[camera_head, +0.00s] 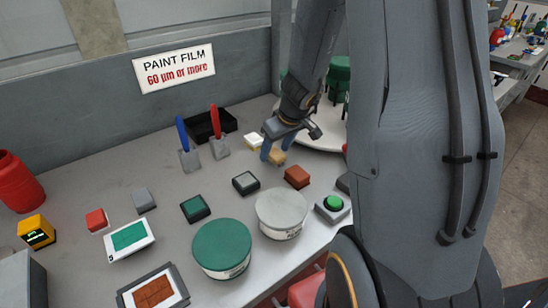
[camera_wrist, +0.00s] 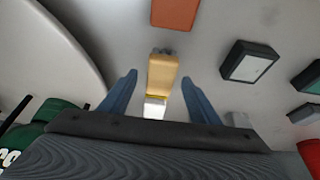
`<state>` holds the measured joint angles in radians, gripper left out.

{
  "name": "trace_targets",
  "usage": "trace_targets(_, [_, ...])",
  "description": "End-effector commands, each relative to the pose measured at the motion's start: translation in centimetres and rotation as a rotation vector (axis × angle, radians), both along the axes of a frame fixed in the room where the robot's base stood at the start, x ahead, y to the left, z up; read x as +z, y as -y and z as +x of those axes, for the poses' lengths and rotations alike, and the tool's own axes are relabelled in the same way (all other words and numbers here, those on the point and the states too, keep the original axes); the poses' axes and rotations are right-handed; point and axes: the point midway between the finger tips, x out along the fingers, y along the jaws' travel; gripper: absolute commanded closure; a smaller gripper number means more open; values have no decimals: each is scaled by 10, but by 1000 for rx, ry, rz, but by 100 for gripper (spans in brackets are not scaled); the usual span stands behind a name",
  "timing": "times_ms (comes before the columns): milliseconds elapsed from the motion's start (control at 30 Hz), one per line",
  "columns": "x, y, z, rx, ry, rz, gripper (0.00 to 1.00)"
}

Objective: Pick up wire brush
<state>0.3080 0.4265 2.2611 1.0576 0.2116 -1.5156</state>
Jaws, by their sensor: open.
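The wire brush appears to be the small tan block with a grey end; it lies on the grey table in the wrist view (camera_wrist: 163,74) and in the head view (camera_head: 278,157). My gripper (camera_wrist: 159,79) is open, with one blue finger on each side of the tan block and a visible gap on both sides. In the head view my gripper (camera_head: 273,153) points down at the block and partly hides it. I cannot tell how far the fingertips are above the table.
A white and yellow block (camera_head: 253,141) sits just behind the brush. A red-brown block (camera_head: 297,177) and a dark-rimmed block (camera_head: 246,183) are nearby. A round white platform (camera_head: 318,137) with green containers stands close on the right. Blue- and red-handled tools stand left.

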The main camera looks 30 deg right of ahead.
Motion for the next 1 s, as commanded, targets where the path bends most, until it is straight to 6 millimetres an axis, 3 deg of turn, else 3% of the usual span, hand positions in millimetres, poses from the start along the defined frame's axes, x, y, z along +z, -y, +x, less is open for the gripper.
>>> trace_targets(133, [-16, -2, 6, 2, -1, 1, 44])
trace_targets(433, [-18, -2, 7, 1, 0, 1, 44])
trace_targets(700, [-18, -2, 7, 0, 0, 1, 89])
trace_targets(1000, [-16, -2, 7, 0, 1, 1, 90])
